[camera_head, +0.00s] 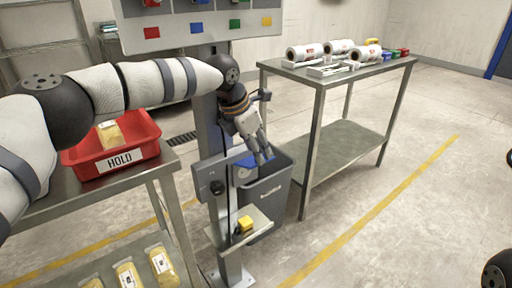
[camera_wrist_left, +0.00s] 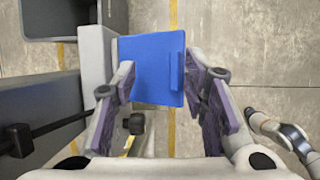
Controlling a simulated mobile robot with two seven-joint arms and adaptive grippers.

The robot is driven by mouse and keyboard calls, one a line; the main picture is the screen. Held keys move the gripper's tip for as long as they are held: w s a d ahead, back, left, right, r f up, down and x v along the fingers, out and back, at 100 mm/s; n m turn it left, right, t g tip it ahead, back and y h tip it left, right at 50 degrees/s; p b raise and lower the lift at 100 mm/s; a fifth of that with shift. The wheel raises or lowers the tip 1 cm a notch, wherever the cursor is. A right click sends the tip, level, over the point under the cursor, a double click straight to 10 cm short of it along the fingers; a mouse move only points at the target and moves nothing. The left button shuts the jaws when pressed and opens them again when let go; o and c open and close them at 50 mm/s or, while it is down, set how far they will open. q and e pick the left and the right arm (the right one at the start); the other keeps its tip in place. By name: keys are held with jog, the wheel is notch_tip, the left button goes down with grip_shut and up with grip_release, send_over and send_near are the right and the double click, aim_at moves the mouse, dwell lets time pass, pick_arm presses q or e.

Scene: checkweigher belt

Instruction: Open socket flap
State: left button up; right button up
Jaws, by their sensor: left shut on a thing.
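The socket flap is a blue plate (camera_wrist_left: 150,50), seen face-on in the left wrist view. In the head view only a small blue part of the flap (camera_head: 246,161) shows, at the top of the grey post unit, partly hidden by my gripper. My left gripper (camera_head: 264,156) points down at the flap. In the left wrist view its fingers (camera_wrist_left: 159,72) stand on either side of the flap's near part, shut on it. The socket behind the flap is hidden. My right gripper does not show in the head view.
A grey bin (camera_head: 268,200) stands right behind the post unit. The unit has a small shelf with a yellow-and-black plug-like item (camera_head: 244,225). A red HOLD crate (camera_head: 88,160) sits on the left table. A steel table (camera_head: 330,75) with label rolls stands behind right.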

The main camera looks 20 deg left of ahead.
pick_arm(q)
jog(key=v, duration=1.2)
notch_tip(320, 180, down, 12)
jog(key=s+m+y+p, duration=0.1)
jog(key=s+m+y, duration=0.2)
jog(key=m+y, duration=0.1)
jog(key=s+d+f+m+t+p, duration=0.1)
jog(key=s+f+m+p, duration=0.1)
jog(key=s+f+m, duration=1.4)
jog(key=s+a+f+m+g, duration=0.1)
jog(key=s+m+g, duration=0.1)
jog(key=s, duration=0.9)
jog(key=s+a+f+m+g+h+p, duration=0.1)
jog(key=s+a+m+g, duration=0.1)
jog(key=s, duration=0.9)
jog(key=s+a+f+m+g+p, duration=0.1)
jog(key=s+a+m+g, duration=0.1)
jog(key=s, duration=1)
jog(key=shift+m+g+h, duration=0.3)
jog(key=shift+m+g, duration=0.5)
jog(key=shift+m, duration=0.2)
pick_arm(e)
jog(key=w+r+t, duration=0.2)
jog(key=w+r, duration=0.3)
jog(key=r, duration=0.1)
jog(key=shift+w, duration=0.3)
